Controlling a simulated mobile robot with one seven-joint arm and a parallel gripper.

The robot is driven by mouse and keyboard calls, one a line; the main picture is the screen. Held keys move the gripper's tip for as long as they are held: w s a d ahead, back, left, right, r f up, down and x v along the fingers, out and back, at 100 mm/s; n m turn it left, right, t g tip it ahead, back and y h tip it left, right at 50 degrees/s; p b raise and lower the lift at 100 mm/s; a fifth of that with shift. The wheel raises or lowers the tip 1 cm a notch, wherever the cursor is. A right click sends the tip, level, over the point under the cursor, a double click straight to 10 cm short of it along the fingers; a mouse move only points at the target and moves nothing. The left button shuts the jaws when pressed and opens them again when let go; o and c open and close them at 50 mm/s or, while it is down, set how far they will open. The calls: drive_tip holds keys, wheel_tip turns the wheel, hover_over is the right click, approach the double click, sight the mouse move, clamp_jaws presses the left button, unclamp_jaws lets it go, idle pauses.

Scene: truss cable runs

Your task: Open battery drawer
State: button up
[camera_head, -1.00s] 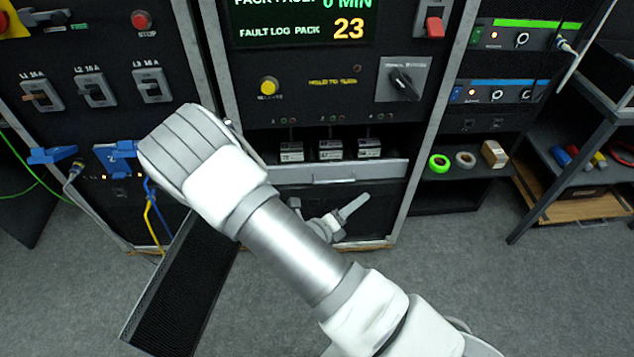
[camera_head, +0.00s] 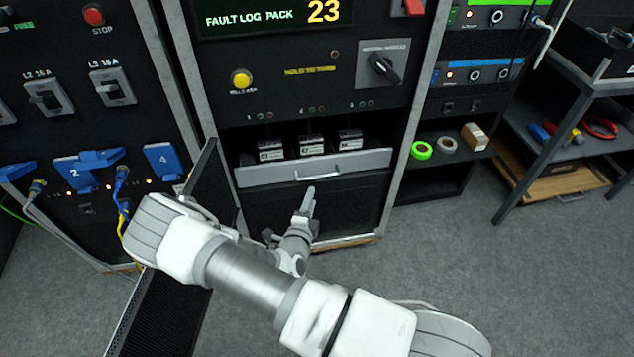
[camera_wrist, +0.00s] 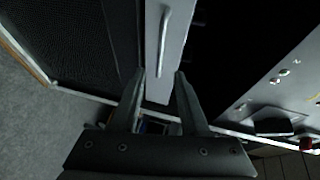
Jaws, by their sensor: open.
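The battery drawer (camera_head: 262,176) has a light grey front with a bar handle (camera_head: 318,172), low in the middle rack. Three battery packs (camera_head: 311,145) show above and behind its front. How far the drawer is out, if at all, I cannot tell. My gripper (camera_head: 309,200) is just below the drawer front in the head view. In the wrist view my gripper (camera_wrist: 160,82) is open and empty, its fingers apart. The drawer front (camera_wrist: 180,48) and its handle (camera_wrist: 163,42) lie ahead, between and beyond the fingertips. Contact with the handle does not show.
Above the drawer are a yellow button (camera_head: 241,80) and a rotary switch (camera_head: 384,68). A dark open panel (camera_head: 160,310) stands left of my arm. Blue plugs (camera_head: 80,172) and cables hang on the left rack. Carpet is clear at right, before a shelf cart (camera_head: 560,150).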

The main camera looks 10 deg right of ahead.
drive_tip(key=b+x, duration=0.2)
drive_tip(key=x, duration=0.7)
drive_tip(key=shift+w+d+f, duration=0.1)
drive_tip(key=shift+w, duration=0.1)
clamp_jaws()
idle(1.0)
